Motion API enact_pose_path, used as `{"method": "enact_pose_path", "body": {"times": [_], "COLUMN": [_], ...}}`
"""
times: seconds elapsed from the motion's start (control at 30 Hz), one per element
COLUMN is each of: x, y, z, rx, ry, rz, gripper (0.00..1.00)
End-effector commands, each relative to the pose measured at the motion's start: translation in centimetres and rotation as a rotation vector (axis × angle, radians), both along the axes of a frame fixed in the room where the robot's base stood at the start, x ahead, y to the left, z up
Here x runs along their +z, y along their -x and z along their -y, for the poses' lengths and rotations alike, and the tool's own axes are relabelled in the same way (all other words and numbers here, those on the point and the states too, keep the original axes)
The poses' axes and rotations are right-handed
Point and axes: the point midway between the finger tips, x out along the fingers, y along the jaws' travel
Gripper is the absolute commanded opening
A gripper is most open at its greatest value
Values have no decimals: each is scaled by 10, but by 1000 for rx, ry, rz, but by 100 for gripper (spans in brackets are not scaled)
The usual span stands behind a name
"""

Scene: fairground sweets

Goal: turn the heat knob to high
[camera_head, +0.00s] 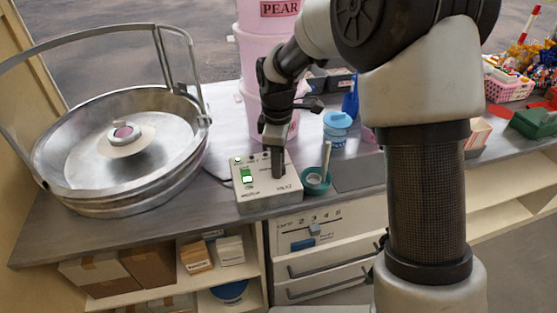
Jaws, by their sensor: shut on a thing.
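A small grey control box (268,197) sits at the front of the counter, with a lit green switch (247,176) on its left side. My gripper (277,174) points down onto the right half of the box's top. Its jaws are shut at the place of the heat knob, which they hide, so its pointer and setting cannot be read. The small printing on the box is too blurred to read with certainty.
A large metal bowl (72,178) with a guard hoop stands left of the box. Pink tubs (267,62) stand at the back. Drawers and shelves lie below the counter.

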Motion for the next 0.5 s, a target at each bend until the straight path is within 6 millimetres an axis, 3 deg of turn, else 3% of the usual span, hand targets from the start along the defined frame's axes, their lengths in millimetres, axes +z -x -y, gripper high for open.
{"method": "enact_pose_path", "body": {"times": [0.5], "x": [2], "y": [-1], "z": [-1], "rx": [-489], "ry": [0], "rz": [1], "gripper": [6]}}
